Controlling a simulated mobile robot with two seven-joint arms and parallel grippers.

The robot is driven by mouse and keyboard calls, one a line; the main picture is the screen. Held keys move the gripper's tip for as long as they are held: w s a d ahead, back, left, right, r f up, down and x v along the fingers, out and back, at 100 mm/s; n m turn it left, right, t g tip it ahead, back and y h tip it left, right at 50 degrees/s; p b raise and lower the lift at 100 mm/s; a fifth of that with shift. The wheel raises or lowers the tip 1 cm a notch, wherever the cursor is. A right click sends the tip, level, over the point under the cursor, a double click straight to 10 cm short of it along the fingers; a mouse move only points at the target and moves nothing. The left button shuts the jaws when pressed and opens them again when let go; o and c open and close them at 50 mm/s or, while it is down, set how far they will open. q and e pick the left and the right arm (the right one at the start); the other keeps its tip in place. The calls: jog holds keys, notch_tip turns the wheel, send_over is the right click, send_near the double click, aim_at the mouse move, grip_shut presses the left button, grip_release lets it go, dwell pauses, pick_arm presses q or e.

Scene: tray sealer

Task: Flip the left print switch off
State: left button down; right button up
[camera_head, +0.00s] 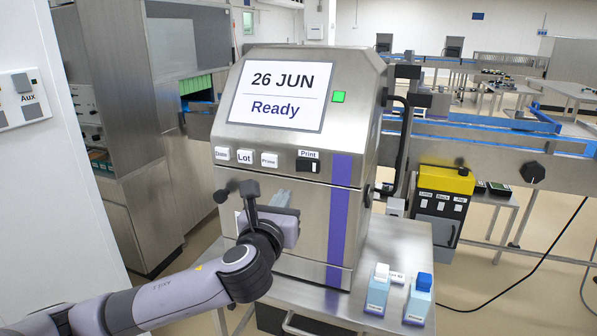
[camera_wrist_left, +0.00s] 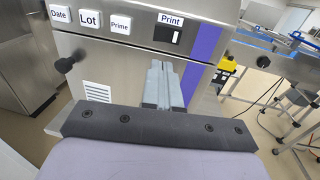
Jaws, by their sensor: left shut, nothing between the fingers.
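The print switch (camera_head: 308,165) is a black plate with a white part at its right side, under a "Print" label on the steel machine front. It also shows near the top of the left wrist view (camera_wrist_left: 167,34). My left gripper (camera_head: 282,195) is below and a little left of the switch in the head view, apart from it. In the left wrist view its two grey fingers (camera_wrist_left: 164,72) are together, empty, pointing up toward the panel below the switch. My right gripper is not in view.
Buttons marked Date, Lot (camera_head: 245,157) and Prime (camera_head: 269,160) sit left of the switch. Above are a "26 JUN Ready" display (camera_head: 277,94) and a green light (camera_head: 339,97). A black knob (camera_wrist_left: 65,65) sticks out at left. Two bottles (camera_head: 378,290) stand on the steel table.

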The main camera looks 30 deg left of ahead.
aim_at(300, 166)
pick_arm(q)
jog(key=p+x, duration=0.1)
jog(key=x, duration=1.2)
jog(key=shift+w, duration=0.25)
jog(key=shift+a, duration=0.1)
